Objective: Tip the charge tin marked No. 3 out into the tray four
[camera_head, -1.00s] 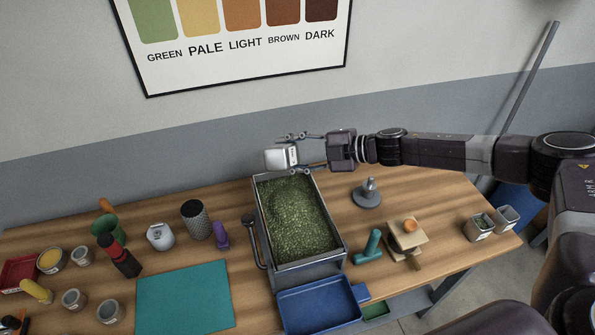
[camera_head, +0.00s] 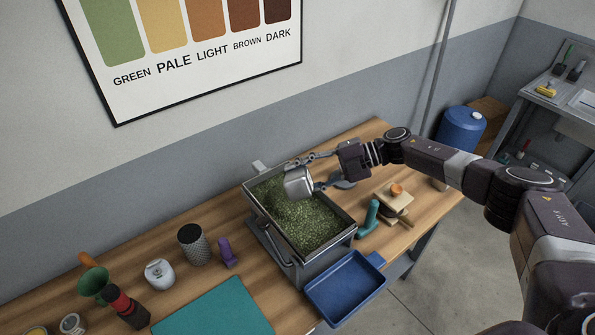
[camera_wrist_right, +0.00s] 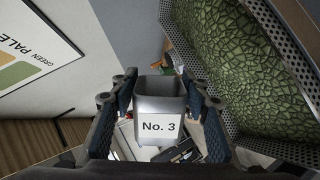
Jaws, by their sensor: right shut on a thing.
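The charge tin, a small metal tin (camera_head: 297,185), is held over the metal tray (camera_head: 347,233) of green beans. Its label reads "No. 3" in the right wrist view (camera_wrist_right: 160,127). My right gripper (camera_head: 307,174) is shut on the tin from the right side. The tray holds a wide bed of green beans (camera_head: 310,222), heaped near the tin. No falling beans can be made out. My left gripper is not in view.
A blue pan (camera_head: 345,287) sits at the tray's front. A teal-handled thing (camera_head: 369,218) and a wooden stand (camera_head: 393,205) are at right. A dark cylinder (camera_head: 194,245), a purple piece (camera_head: 228,253) and a teal mat (camera_head: 215,312) lie left.

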